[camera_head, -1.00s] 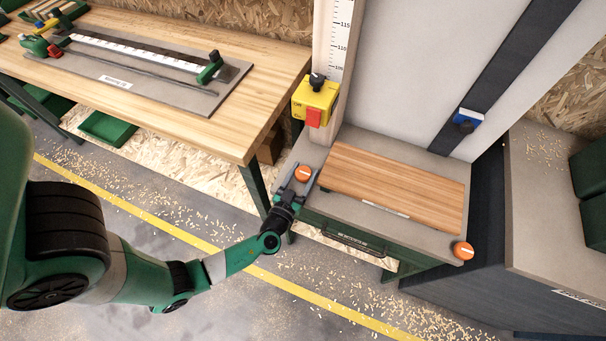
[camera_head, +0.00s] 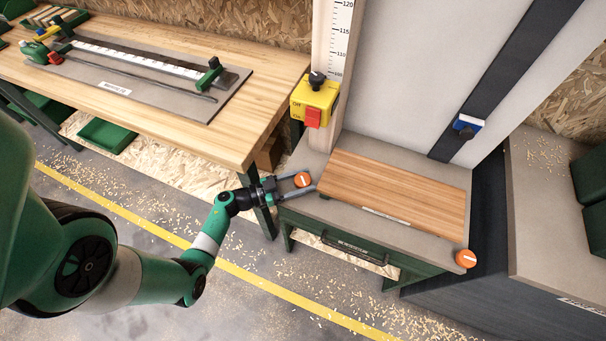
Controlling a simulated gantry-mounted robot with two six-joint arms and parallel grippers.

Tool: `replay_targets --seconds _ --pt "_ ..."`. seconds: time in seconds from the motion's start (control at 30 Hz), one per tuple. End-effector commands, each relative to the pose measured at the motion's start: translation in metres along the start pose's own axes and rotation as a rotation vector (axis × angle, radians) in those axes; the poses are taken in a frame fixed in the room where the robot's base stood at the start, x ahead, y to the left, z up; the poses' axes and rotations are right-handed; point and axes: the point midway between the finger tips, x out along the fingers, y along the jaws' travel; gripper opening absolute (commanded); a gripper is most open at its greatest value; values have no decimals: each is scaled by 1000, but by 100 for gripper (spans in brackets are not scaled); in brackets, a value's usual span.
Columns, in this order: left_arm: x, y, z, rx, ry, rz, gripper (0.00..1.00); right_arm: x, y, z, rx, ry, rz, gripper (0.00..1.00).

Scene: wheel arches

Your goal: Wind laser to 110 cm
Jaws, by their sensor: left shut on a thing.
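An orange knob (camera_head: 302,179) with a pale mark stands at the left end of the grey bench top. My left gripper (camera_head: 304,180) reaches in from the left, with its two fingers on either side of this knob, shut on it. A second orange knob (camera_head: 465,258) is at the front right corner. A blue block (camera_head: 467,124) sits on a dark slanted rail (camera_head: 510,62) on the pale upright panel; whether it is the laser I cannot tell. A vertical scale (camera_head: 342,40) shows 120, 115 and 110. My right gripper is not in view.
A wooden board (camera_head: 398,193) lies on the bench. A wooden workbench (camera_head: 262,75) is at the left. Shavings lie on the floor.

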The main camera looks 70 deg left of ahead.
Motion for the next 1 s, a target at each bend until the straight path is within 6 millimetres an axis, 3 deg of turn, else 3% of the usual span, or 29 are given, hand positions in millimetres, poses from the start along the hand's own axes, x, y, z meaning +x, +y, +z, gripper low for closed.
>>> replay_targets --seconds 0.03,0.4,1.0 --pt "1 -3 -7 2 10 36 8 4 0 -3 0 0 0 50" --pt "1 -2 -5 5 15 245 7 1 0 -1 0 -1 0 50" --pt "0 0 -7 5 16 296 8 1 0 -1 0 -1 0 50"
